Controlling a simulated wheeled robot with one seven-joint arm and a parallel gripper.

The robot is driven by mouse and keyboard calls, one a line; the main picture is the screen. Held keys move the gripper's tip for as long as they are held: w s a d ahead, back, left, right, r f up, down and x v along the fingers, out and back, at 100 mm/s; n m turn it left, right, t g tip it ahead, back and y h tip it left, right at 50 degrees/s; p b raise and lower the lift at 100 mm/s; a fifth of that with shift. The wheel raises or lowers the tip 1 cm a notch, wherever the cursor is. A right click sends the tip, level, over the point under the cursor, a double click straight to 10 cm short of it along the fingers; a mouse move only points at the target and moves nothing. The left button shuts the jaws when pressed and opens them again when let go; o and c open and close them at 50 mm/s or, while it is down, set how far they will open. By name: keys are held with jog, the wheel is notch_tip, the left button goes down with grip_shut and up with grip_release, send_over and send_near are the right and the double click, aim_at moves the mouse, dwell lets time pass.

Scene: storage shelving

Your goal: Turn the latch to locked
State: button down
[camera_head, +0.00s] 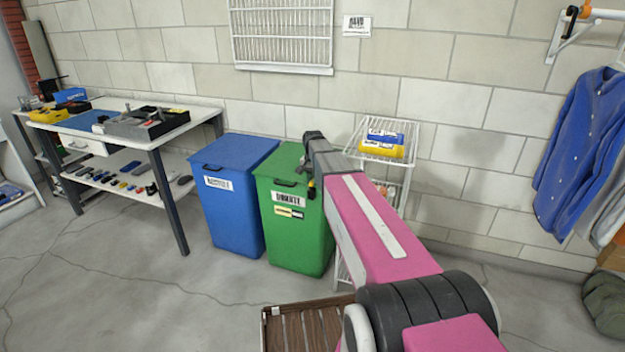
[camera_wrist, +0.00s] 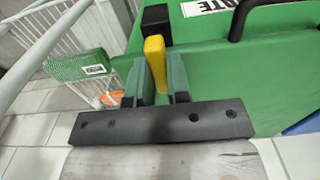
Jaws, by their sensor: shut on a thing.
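The latch is a yellow lever (camera_wrist: 155,62) below a black block (camera_wrist: 155,22), on the green bin (camera_head: 292,236) in the wrist view. My gripper (camera_wrist: 158,80) has one finger on each side of the yellow lever and is shut on it. The lever points down towards the gripper's palm in that view. In the head view my gripper (camera_head: 311,172) is at the right side of the green bin, near its lid, and the latch is mostly hidden by it. I cannot tell the locked direction from any marking.
A blue bin (camera_head: 232,215) stands left of the green one. A white wire rack (camera_head: 407,165) with yellow and blue items stands close on the right, behind my arm. A wooden slatted crate (camera_head: 300,325) is on the floor in front.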

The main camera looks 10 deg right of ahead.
dwell(0.4)
jog(key=c, duration=1.1)
grip_release()
notch_tip(320, 180, up, 11)
jog(key=shift+f, duration=0.15)
jog(key=shift+s+f, duration=0.1)
jog(key=shift+s, duration=0.05)
jog(key=s+f+n, duration=0.2)
jog(key=s+f, duration=0.4)
jog(key=s, duration=0.3)
jog(key=s+f+n, duration=0.2)
jog(key=s+f, duration=0.4)
jog(key=s, duration=0.4)
jog(key=s+f+n, duration=0.2)
jog(key=s+f, duration=0.4)
jog(key=s, duration=0.3)
jog(key=shift+s, duration=0.3)
